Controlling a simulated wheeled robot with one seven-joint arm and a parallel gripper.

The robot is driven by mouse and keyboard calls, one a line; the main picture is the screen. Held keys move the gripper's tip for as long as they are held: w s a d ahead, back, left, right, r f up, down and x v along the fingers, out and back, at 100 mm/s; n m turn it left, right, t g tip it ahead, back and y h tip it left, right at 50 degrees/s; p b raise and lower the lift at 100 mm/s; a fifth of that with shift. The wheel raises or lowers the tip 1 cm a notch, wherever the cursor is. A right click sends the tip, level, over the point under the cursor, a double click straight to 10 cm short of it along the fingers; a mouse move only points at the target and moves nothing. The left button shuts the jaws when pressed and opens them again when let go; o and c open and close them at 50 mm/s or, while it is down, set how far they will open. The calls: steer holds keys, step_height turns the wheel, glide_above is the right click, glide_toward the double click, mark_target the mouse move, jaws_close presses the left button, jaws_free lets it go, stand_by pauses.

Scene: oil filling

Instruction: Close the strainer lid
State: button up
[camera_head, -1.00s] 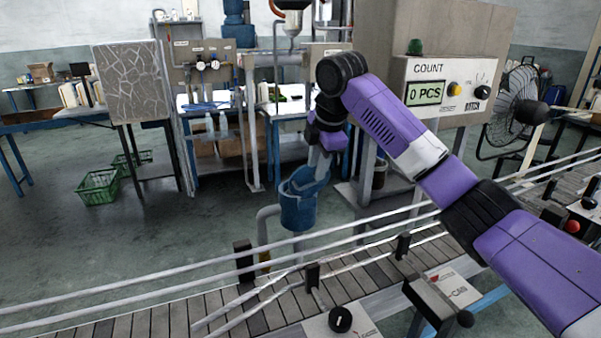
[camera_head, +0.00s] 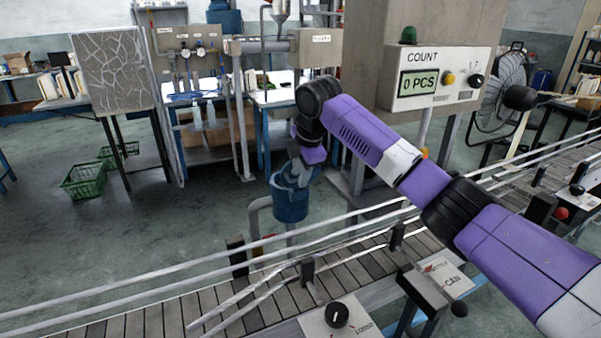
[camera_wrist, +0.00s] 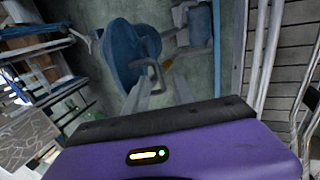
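The strainer is a blue bucket-like vessel (camera_head: 290,203) on grey pipework, beyond the conveyor in the head view. In the wrist view its lid appears to be the blue rounded part (camera_wrist: 120,52), with a grey bent handle (camera_wrist: 153,72) at its right side. A second blue part (camera_wrist: 199,24) with grey pipe lies at upper right; I cannot tell surely which part is the vessel's body. My gripper (camera_wrist: 162,86) has its two grey fingers apart, with their tips close to the handle; contact is unclear. In the head view my gripper (camera_head: 302,172) is over the strainer's top and hides part of it.
Conveyor rails (camera_head: 180,277) run between me and the strainer. A workbench (camera_head: 205,98) is behind, and green baskets (camera_head: 84,182) sit on the floor at left.

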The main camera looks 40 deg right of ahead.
jaws_close()
steer(key=shift+r, duration=0.1)
stand_by(1.2)
